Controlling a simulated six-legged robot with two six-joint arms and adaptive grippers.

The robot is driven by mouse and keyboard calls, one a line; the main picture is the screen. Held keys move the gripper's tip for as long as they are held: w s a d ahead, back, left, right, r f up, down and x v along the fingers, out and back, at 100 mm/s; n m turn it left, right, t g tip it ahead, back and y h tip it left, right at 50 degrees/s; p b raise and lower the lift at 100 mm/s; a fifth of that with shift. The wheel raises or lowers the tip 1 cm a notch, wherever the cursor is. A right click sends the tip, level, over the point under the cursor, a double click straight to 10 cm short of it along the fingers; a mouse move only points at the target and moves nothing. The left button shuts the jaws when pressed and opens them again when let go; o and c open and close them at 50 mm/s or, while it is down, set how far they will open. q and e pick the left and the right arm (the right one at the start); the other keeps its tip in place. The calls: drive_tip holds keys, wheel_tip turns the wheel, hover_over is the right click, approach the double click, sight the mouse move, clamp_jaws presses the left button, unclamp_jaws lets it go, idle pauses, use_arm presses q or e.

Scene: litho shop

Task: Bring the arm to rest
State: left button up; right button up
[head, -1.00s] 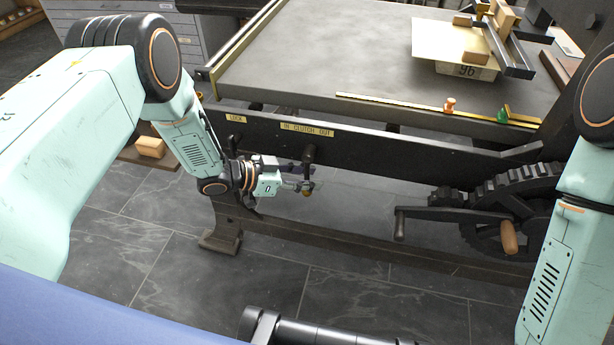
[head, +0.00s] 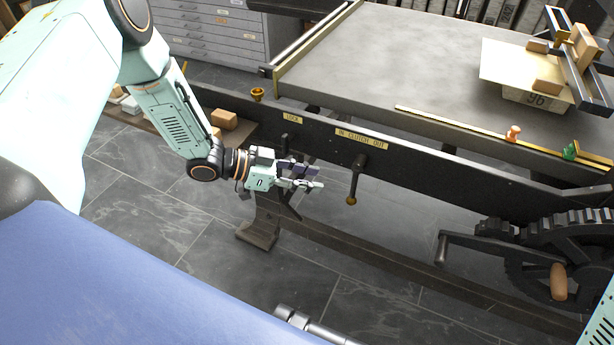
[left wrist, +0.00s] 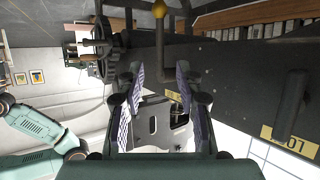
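My left gripper (head: 300,178) is in front of the press's dark side rail, below the LOCK label (head: 292,119). In the left wrist view its two padded fingers (left wrist: 158,95) stand apart with nothing between them, so it is open and empty. The clutch lever (head: 355,180), with a brass knob at its lower end, hangs to the right of the gripper and apart from it. The brass knob also shows in the left wrist view (left wrist: 159,9). A shorter dark lever (head: 286,146) is just above the gripper. My right gripper is out of view.
The press bed (head: 400,70) carries a stone marked 96 (head: 537,97) at the right. A crank with a wooden handle (head: 559,281) and gears stand at lower right. A press foot (head: 258,234) is below the gripper. A drawer cabinet (head: 215,32) stands behind.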

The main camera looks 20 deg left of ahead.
use_arm(q)
drive_tip(key=shift+a, duration=0.1)
idle(0.4)
drive_tip(key=s+f+n+y+p, duration=0.1)
drive_tip(key=s+f+n+y, duration=0.65)
drive_tip(key=s+n, duration=0.2)
drive_tip(key=s+a+n+g+y+p, duration=0.1)
drive_tip(key=s+g+y, duration=0.3)
drive_tip(key=s, duration=1.9)
drive_tip(key=n+g+p, duration=0.1)
drive_tip(key=g, duration=0.2)
drive_tip(key=shift+a+r+p, duration=0.15)
drive_tip(key=shift+a+p, duration=0.1)
drive_tip(key=shift+p, duration=0.15)
drive_tip(key=shift+n, duration=0.25)
